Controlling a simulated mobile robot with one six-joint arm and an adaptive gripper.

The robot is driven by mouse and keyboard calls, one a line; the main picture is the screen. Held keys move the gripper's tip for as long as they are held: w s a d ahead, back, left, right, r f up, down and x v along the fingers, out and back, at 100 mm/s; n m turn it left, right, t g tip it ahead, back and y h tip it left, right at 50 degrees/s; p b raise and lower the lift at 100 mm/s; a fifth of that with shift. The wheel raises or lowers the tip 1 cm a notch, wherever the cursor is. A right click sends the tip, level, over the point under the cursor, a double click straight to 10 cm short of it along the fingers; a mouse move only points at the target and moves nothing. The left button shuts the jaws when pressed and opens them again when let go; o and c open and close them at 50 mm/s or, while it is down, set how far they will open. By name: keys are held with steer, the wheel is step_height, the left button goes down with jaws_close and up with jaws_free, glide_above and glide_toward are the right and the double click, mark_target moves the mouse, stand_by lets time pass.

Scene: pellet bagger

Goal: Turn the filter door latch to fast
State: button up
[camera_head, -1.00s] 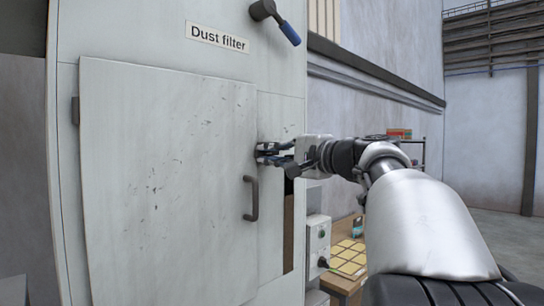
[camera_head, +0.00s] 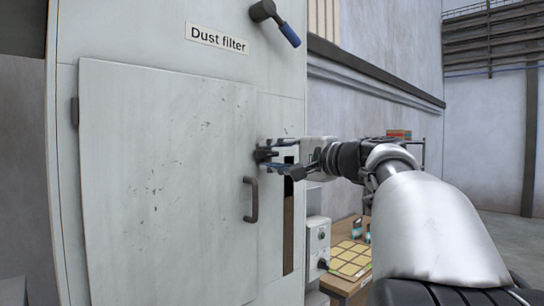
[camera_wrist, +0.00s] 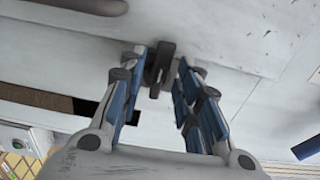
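The filter door (camera_head: 165,180) is a pale, scuffed panel lying flat in the cabinet front, under the "Dust filter" label (camera_head: 217,39). The latch (camera_wrist: 160,66) is a small dark piece beside the door's right edge. In the wrist view it stands between my fingertips, with a gap on the right finger's side and the left finger very close. My gripper (camera_head: 270,155) is open around the latch; its blue-grey fingers also show in the wrist view (camera_wrist: 161,62). In the head view the fingers partly hide the latch.
A dark door handle (camera_head: 252,199) is just below and left of my gripper. A blue-handled lever (camera_head: 277,22) juts out above. A grey control box (camera_head: 318,243) and a table with yellow squares (camera_head: 350,260) stand below right. A dark slot (camera_head: 288,225) runs below my gripper.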

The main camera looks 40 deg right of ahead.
steer(key=s, duration=1.1)
steer(key=shift+d, duration=0.4)
steer(key=shift+w, duration=0.1)
